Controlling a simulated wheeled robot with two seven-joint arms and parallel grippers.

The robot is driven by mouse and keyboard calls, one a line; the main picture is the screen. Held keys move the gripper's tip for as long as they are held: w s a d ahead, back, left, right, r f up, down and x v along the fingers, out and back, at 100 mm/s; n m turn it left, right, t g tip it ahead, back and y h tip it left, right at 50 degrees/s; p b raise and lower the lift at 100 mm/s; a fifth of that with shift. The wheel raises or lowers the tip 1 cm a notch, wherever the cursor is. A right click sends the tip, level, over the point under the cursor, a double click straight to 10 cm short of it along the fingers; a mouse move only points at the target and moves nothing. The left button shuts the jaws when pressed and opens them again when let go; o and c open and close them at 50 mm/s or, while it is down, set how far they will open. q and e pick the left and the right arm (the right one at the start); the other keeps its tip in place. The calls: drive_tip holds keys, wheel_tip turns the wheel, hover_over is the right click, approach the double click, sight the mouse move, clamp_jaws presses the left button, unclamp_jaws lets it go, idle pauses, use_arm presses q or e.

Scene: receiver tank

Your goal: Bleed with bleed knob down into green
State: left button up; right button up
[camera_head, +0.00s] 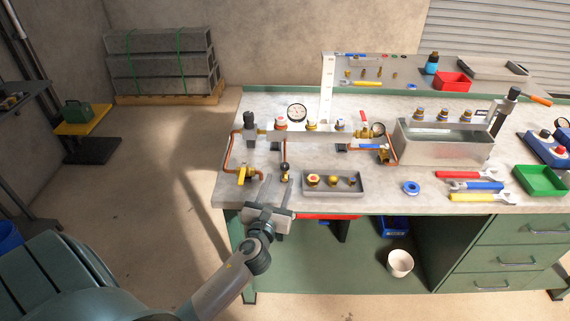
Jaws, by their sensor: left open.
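A pipe assembly with copper tubes and brass fittings stands at the left of the grey bench top (235,196). A large round white gauge (297,112) rises behind it and a smaller gauge (378,128) sits at its right end; their needles and coloured zones are too small to read. A small black knob (285,167) tops a brass fitting at the front, and a yellow-handled valve (244,175) is left of it. Which part is the bleed knob I cannot tell for sure. My left gripper (277,184) is open and empty at the bench's front edge, close to both. My right gripper is out of view.
A grey tray (333,191) with brass fittings lies right of the gripper. Further right are a blue ring (411,187), wrenches (472,186), a green bin (541,180) and a metal water tank (446,149). A white bucket (400,263) stands below.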

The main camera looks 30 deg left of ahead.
sight(284, 169)
use_arm(q)
drive_tip(key=x, duration=0.8)
drive_tip(key=shift+w+a+f+p, duration=0.1)
drive_tip(key=shift+w+a+p, duration=0.05)
drive_tip(key=shift+w+p, duration=0.2)
clamp_jaws()
